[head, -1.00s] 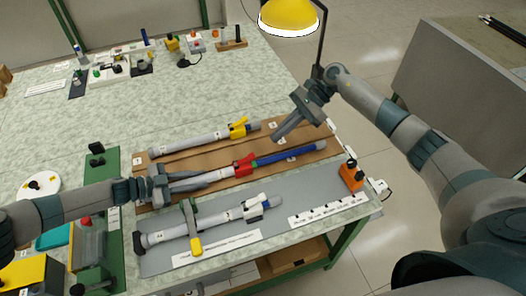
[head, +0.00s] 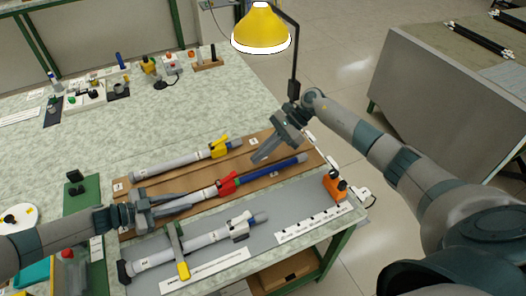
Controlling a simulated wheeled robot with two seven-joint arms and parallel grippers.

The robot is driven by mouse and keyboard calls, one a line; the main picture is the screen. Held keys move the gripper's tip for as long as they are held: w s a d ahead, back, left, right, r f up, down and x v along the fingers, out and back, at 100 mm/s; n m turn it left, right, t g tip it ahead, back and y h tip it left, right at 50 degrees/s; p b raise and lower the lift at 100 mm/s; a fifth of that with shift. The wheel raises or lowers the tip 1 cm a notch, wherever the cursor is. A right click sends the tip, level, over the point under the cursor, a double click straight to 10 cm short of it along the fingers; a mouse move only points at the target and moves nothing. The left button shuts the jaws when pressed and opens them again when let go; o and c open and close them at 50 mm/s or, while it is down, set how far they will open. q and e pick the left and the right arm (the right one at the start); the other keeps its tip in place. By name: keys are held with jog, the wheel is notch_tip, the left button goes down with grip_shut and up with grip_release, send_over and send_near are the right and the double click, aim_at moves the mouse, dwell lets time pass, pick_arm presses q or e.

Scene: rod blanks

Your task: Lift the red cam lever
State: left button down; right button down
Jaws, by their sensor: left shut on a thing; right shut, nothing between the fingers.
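The red cam lever (head: 227,184) sits on the middle rod (head: 268,168), which has a grey left part and a blue right part. The lever is on the collar between them. My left gripper (head: 188,202) comes in from the left and is shut on the grey left part of this rod, left of the lever. The gripper hides the rod's left end. My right gripper (head: 258,158) is shut and empty, above the board to the right of the lever, with its fingers pointing down and left.
A rod with a yellow lever (head: 219,146) lies behind on the brown board (head: 140,186). A rod with a white lever (head: 239,228) lies in front on a grey mat (head: 270,211). An orange block (head: 335,185) stands at the right edge. A yellow lamp (head: 261,30) hangs behind.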

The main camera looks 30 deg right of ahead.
aim_at(234, 171)
jog(key=x, duration=0.6)
jog(key=shift+a+f, duration=0.25)
jog(key=shift+a, duration=0.05)
jog(key=shift+a+r+h, duration=0.2)
jog(key=shift+r+h, duration=0.45)
jog(key=shift+h, duration=0.05)
jog(key=shift+a+r+h, duration=0.15)
jog(key=shift+r+h, duration=0.2)
jog(key=shift+h, duration=0.05)
jog(key=a+r+h, duration=0.1)
jog(key=r+h, duration=0.1)
jog(key=h, duration=0.1)
jog(key=shift+a+r, duration=0.1)
jog(key=shift+a, duration=0.1)
jog(key=a+r+h, duration=0.2)
jog(key=h, duration=0.1)
jog(key=shift+a, duration=0.15)
jog(key=shift+a+r+h, duration=0.15)
jog(key=shift+a, duration=0.3)
jog(key=shift+a+r+h, duration=0.15)
jog(key=shift+a+r, duration=0.05)
jog(key=shift+a, duration=0.2)
jog(key=shift+d, duration=0.1)
jog(key=shift+r, duration=0.2)
jog(key=shift+r, duration=0.55)
